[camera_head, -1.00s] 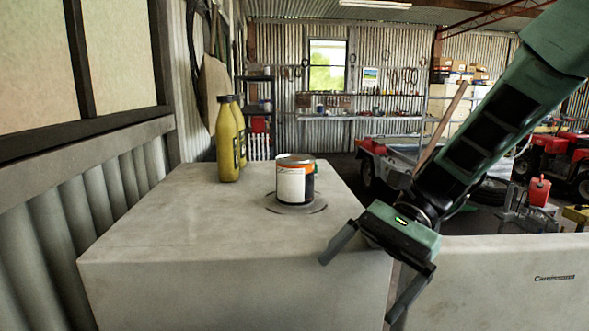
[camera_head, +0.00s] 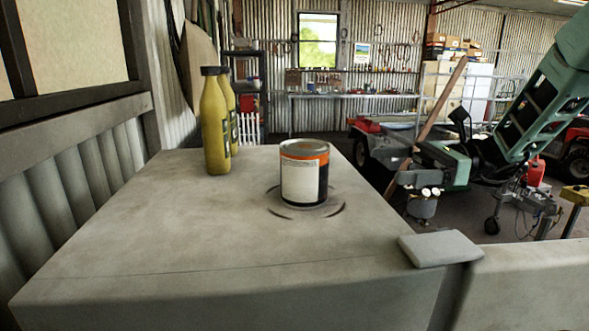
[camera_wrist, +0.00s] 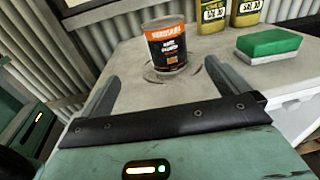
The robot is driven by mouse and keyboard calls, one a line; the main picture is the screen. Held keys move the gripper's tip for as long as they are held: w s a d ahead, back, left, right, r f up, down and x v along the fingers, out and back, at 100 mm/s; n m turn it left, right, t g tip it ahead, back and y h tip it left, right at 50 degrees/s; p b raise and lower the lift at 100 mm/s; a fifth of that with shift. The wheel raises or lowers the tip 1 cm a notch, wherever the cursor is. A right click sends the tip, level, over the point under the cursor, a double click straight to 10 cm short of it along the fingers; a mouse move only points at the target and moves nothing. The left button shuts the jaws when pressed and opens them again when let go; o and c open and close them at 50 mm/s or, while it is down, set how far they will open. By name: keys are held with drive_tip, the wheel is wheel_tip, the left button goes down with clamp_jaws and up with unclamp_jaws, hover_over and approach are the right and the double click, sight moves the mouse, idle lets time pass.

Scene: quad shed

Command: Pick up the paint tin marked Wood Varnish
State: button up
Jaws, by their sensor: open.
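A paint tin (camera_head: 304,176) with an orange band, a pale panel and a dark label side stands upright on a grey, box-like top (camera_head: 150,235). It sits within a round ring mark. In the wrist view the tin (camera_wrist: 167,45) shows an orange and black label; its lettering is too blurred to read surely. My gripper (camera_wrist: 162,72) is open and empty, its two fingers pointing towards the tin, which appears beyond and between them, apart from them. In the head view my gripper (camera_head: 408,176) is to the right of the tin, beyond the top's right edge.
Two yellow bottles (camera_head: 215,125) stand behind and left of the tin. A green and white block (camera_wrist: 270,43) lies right of the tin in the wrist view. A pale slab (camera_head: 440,248) is at the near right corner. A trailer (camera_head: 372,150) stands behind.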

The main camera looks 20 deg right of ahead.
drive_tip(key=w, duration=0.1)
drive_tip(key=p, duration=0.4)
approach(304, 161)
drive_tip(key=shift+t, duration=0.4)
drive_tip(key=w+a, duration=0.1)
drive_tip(key=w, duration=0.1)
drive_tip(key=w+f, duration=0.1)
drive_tip(key=w+a+f, duration=0.1)
drive_tip(key=w, duration=0.1)
drive_tip(key=shift+w+a, duration=0.3)
drive_tip(key=shift+a, duration=0.05)
drive_tip(key=p+x, duration=0.1)
drive_tip(key=x, duration=0.2)
drive_tip(key=p+x, duration=0.1)
drive_tip(key=x, duration=0.1)
drive_tip(key=shift+s+r+p, duration=0.1)
drive_tip(key=shift+s+p, duration=0.2)
drive_tip(key=shift+w+a, duration=0.1)
drive_tip(key=shift+a, duration=0.2)
drive_tip(key=c, duration=1.5)
drive_tip(key=shift+o, duration=0.2)
